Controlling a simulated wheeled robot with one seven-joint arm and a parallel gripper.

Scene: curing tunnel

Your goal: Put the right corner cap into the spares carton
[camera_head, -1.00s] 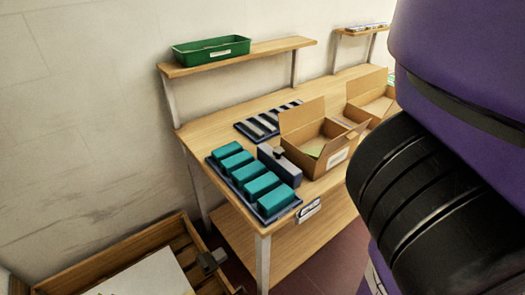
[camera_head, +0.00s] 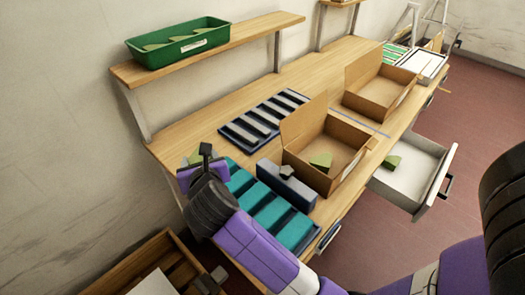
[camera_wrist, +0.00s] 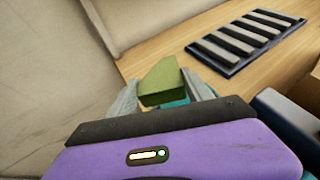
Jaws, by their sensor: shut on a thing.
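My gripper (camera_head: 198,160) is shut on a green, wedge-cornered cap (camera_wrist: 162,82), held between its fingers above the left end of the workbench. In the head view the cap is mostly hidden behind the gripper. A near open cardboard carton (camera_head: 312,178) holds one green cap (camera_head: 321,160) inside. A second open carton (camera_head: 372,106) behind it looks empty. No label legible here tells which is the spares carton. Another green cap (camera_head: 392,161) lies in an open white drawer (camera_head: 420,165) at the bench front. Several green caps lie in a green bin (camera_head: 178,46) on the shelf.
A tray of teal blocks (camera_head: 268,212) lies below my arm, beside a dark blue block (camera_head: 287,186). A dark rack of grey bars (camera_head: 262,118) lies behind. The shelf (camera_head: 220,45) overhangs the bench back. A wooden crate (camera_head: 165,262) stands at lower left.

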